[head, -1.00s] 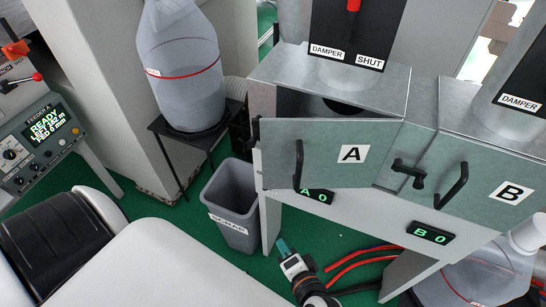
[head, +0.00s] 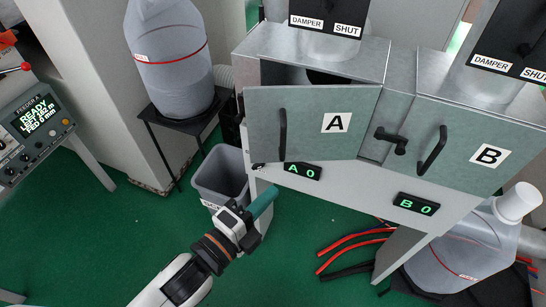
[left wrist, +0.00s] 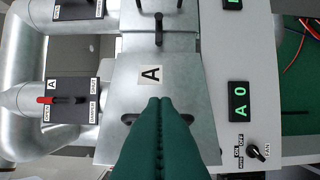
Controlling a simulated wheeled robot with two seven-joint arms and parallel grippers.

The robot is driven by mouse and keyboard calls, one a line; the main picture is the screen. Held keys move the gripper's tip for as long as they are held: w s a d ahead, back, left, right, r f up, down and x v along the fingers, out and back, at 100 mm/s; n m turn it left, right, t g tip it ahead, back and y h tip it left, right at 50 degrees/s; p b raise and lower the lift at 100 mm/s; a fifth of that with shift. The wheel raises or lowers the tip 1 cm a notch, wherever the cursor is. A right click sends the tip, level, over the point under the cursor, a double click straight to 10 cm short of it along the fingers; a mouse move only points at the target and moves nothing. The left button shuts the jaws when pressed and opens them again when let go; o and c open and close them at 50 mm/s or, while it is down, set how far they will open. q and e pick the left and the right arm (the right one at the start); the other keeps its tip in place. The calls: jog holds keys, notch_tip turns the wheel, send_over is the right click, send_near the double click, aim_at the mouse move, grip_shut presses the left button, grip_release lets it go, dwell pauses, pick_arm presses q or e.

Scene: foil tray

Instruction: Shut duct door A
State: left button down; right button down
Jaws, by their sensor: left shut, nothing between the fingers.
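Duct door A (head: 345,145) is a grey metal panel marked A with a black bar handle (head: 283,135) near its left edge. It stands ajar: its left side is swung out from the housing, and a dark gap shows behind its top. My left gripper (head: 262,203) is shut and empty, with teal fingers, below the door and in front of the cabinet. In the left wrist view its fingers (left wrist: 160,105) point at door A (left wrist: 135,85) and cover the middle of its handle; contact cannot be told. My right gripper is not in view.
A black latch (head: 391,140) sits between door A and door B (head: 455,160). A grey scrap bin (head: 222,175) stands just behind my left gripper. A bagged container (head: 168,60) stands on a black stand. Red and black hoses (head: 350,245) lie on the green floor.

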aim_at(264, 132)
pick_arm(q)
jog(key=w+p, duration=0.1)
jog(key=w, duration=0.2)
jog(key=w+d+p, duration=0.1)
jog(key=w, duration=0.2)
jog(key=w+d+p, duration=0.1)
jog(key=w+p, duration=0.1)
jog(key=w, duration=0.2)
jog(key=shift+d, duration=0.2)
jog(key=w+a, duration=0.1)
jog(key=w, duration=0.5)
jog(key=w+a, duration=0.1)
jog(key=w, duration=0.2)
jog(key=shift+w+a, duration=0.15)
jog(key=shift+a, duration=0.2)
jog(key=shift+r, duration=0.15)
